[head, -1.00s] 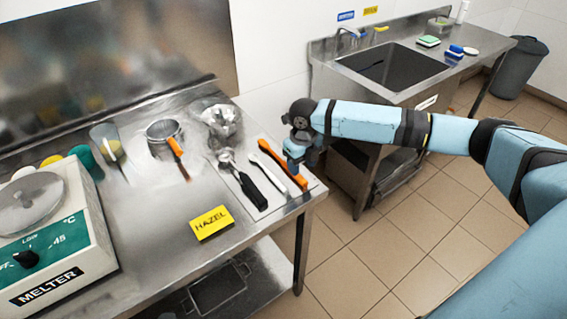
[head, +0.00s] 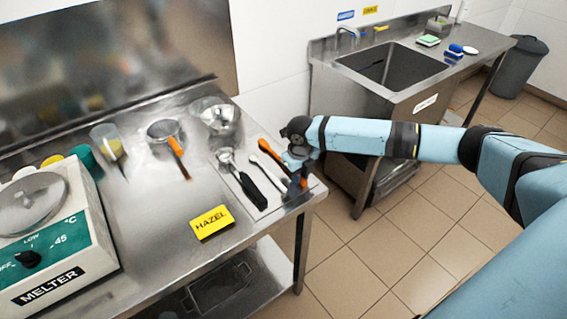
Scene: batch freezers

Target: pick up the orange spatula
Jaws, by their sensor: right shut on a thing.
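The orange spatula (head: 268,149) lies on a pale mat at the right end of the steel table, its far end showing and its middle hidden behind my gripper. My right gripper (head: 298,170) is down at the spatula, shut on it. The fingertips are small and partly hidden by the wrist. I cannot tell whether the spatula is lifted off the mat. My left gripper does not show.
A white-handled tool (head: 266,172) and a black-handled scoop (head: 246,184) lie close left of the spatula. A yellow HAZEL card (head: 212,222), a metal bowl (head: 219,118), an orange-handled sieve (head: 178,160) and a melter (head: 52,240) are farther left. A sink (head: 392,66) stands behind.

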